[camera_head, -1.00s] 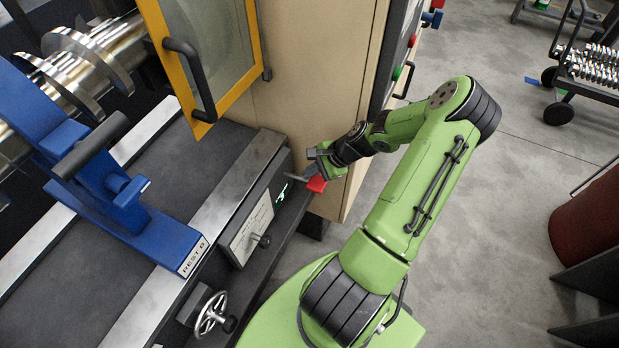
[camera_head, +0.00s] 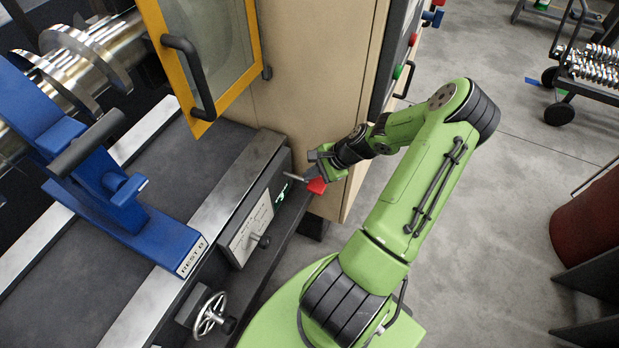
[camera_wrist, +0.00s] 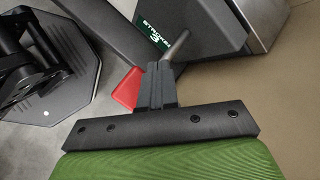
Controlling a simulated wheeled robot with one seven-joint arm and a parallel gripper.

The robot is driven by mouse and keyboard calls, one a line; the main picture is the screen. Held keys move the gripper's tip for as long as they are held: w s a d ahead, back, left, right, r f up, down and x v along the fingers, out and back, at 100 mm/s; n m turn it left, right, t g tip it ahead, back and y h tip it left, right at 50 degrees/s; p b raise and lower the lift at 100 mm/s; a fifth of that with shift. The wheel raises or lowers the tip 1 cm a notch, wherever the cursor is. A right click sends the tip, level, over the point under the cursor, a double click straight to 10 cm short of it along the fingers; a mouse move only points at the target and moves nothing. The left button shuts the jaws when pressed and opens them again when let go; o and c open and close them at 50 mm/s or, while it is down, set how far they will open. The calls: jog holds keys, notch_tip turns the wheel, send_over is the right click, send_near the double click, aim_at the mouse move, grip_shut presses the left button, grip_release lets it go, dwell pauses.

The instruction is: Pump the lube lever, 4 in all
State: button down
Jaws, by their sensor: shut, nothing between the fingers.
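The lube lever shows as a thin metal rod (camera_wrist: 178,46) in the wrist view, angled up from beside my fingertips. A red piece (camera_wrist: 127,91) lies just left of the fingers; it also shows in the head view (camera_head: 317,187), at the machine's front corner. My gripper (camera_wrist: 157,68) is shut and empty, its tips at the rod's near end; I cannot tell if they touch it. In the head view my gripper (camera_head: 314,172) is just above the red piece. A dark green counter label (camera_wrist: 152,36) appears to read "STROKES 3".
The machine bed with blue rest (camera_head: 155,225) and handwheel (camera_head: 209,314) is on the left. A yellow-framed door (camera_head: 210,125) with a black handle hangs above. A tan cabinet (camera_head: 310,80) stands behind my gripper. Open grey floor (camera_head: 470,210) lies to the right.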

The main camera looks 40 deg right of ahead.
jog(key=shift+s+f+b, duration=0.15)
jog(key=shift+f+b, duration=0.4)
jog(key=shift+f, duration=0.35)
dwell(0.6)
dwell(0.5)
jog(key=shift+w+r+p, duration=0.15)
jog(key=shift+r+p, duration=0.75)
jog(key=shift+r, duration=0.05)
jog(key=shift+w+r+p, duration=0.1)
jog(key=shift+r+p, duration=0.8)
jog(key=shift+r, duration=0.05)
jog(key=r+p, duration=0.4)
jog(key=r, duration=0.1)
jog(key=shift+w+a+p, duration=0.15)
jog(key=shift+w+p, duration=0.15)
jog(key=shift+w, duration=0.1)
